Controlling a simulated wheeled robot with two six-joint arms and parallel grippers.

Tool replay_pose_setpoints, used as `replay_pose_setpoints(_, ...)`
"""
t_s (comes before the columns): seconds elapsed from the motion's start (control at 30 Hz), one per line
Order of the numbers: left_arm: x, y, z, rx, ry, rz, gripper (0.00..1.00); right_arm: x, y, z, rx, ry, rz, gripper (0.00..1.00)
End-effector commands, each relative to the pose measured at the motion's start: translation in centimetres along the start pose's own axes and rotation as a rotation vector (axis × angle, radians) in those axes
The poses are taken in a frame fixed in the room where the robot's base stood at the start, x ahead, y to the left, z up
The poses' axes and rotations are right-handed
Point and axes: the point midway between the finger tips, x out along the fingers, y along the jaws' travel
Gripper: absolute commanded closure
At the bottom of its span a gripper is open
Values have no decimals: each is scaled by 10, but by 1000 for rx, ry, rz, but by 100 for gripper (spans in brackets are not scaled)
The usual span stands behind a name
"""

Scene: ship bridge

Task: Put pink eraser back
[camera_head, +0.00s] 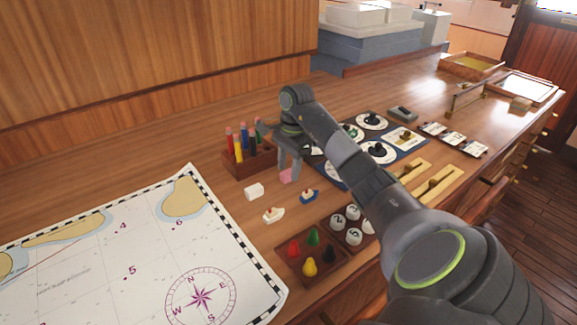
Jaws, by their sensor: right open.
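The pink eraser (286,176) is a small pink block on the wooden desk, just right of the marker rack. My right gripper (288,168) points down over it, with a finger on either side as far as I can see. The gripper is open, and I cannot tell whether the fingers touch the eraser. My arm crosses the view from the lower right and hides part of the desk. My left gripper is out of view.
The wooden rack (234,170) holds several coloured markers. A white block (254,191) and two toy boats, white (273,214) and blue (309,196), stand nearby. A tray of coloured pawns (284,262) is in front. The chart (140,250) lies left; a dial board (385,152) is right.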

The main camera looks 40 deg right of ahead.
Motion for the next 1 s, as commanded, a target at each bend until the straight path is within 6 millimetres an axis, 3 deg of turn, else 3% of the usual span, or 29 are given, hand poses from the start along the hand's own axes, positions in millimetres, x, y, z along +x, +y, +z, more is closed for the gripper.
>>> replay_pose_setpoints(0.2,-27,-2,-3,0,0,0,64,-36,0,0,1,0,-1,55)
replay_pose_setpoints(0.7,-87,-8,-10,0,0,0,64,-102,0,1,0,0,-1,55)
replay_pose_setpoints(1.0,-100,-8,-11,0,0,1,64,-116,0,0,1,0,0,55)
